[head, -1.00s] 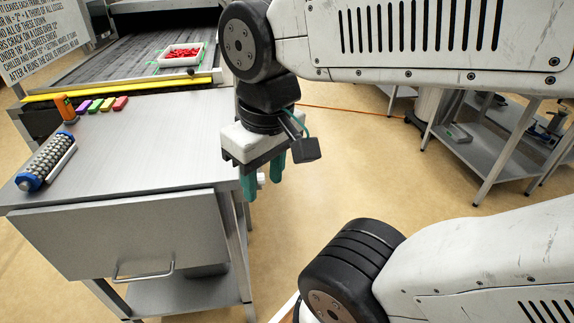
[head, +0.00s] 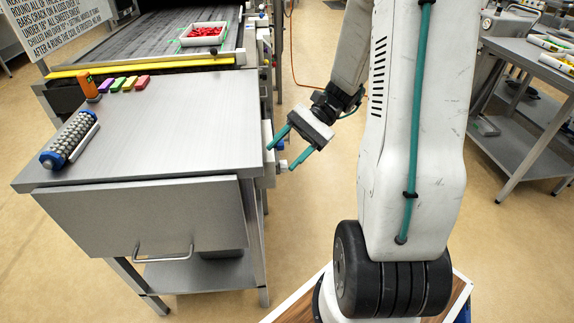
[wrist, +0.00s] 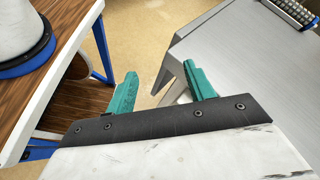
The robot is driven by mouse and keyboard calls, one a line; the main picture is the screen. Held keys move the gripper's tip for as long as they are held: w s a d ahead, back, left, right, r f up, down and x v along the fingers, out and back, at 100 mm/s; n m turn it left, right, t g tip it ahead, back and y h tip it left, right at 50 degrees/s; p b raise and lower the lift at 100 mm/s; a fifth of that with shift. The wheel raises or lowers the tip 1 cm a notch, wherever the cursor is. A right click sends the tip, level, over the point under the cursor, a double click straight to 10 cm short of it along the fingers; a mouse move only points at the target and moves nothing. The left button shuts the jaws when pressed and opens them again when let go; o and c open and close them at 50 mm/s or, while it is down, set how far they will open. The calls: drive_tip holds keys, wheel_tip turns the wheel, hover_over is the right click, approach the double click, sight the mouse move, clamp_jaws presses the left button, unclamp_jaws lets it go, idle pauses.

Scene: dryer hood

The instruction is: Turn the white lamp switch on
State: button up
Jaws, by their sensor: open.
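A small whitish knob (head: 283,164) sticks out from a pale box (head: 267,132) at the right side of the steel table in the head view; it may be the white lamp switch, but it is too small to tell its setting. A small blue knob (head: 280,145) sits just above it. My gripper (head: 281,159) is open and empty, its teal fingers pointing down-left by these knobs. Whether a finger touches one I cannot tell. In the wrist view my gripper (wrist: 161,88) has its fingers wide apart; the right one is near the table's corner and no switch shows clearly.
The steel table (head: 190,120) holds a studded roller (head: 70,140), an orange-and-black object (head: 88,87) and several coloured blocks. Behind is a conveyor with a yellow bar (head: 140,67) and a tray of red pieces (head: 203,35). Open floor lies right of the table.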

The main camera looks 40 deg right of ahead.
sight(283, 166)
drive_tip(key=w+d+f+m+t+y, duration=0.1)
drive_tip(key=d+f+m+t+y, duration=0.1)
drive_tip(key=d+f+m+t, duration=0.9)
drive_tip(key=w+a+f+n+g, duration=0.1)
drive_tip(key=w+a, duration=0.3)
drive_tip(key=a, duration=0.1)
drive_tip(key=shift+w+f+n, duration=0.15)
drive_tip(key=shift+w+n, duration=0.15)
drive_tip(key=c, duration=1)
